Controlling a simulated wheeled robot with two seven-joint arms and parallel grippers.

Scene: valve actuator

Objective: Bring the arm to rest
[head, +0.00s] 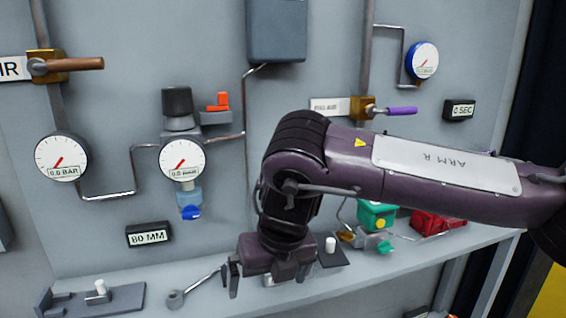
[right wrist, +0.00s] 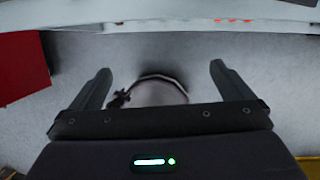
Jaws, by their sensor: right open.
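My right arm (head: 440,170), marked ARM R, reaches in from the right in the head view and bends down at its elbow. My right gripper (head: 262,285) hangs in front of the shelf, pointing down, with its fingers apart. In the right wrist view the same gripper (right wrist: 160,88) is open, with nothing between its fingers. Below it lies grey floor and a pale rounded thing, partly hidden by the gripper body. My left gripper does not show.
The panel carries a left gauge (head: 62,157), a middle gauge (head: 182,158), a blue gauge (head: 422,60), a copper-coloured lever (head: 78,64) and a purple lever (head: 401,111). On the shelf (head: 400,277) are a wrench-like tool (head: 190,290), a green device (head: 376,214) and a red block (head: 436,222).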

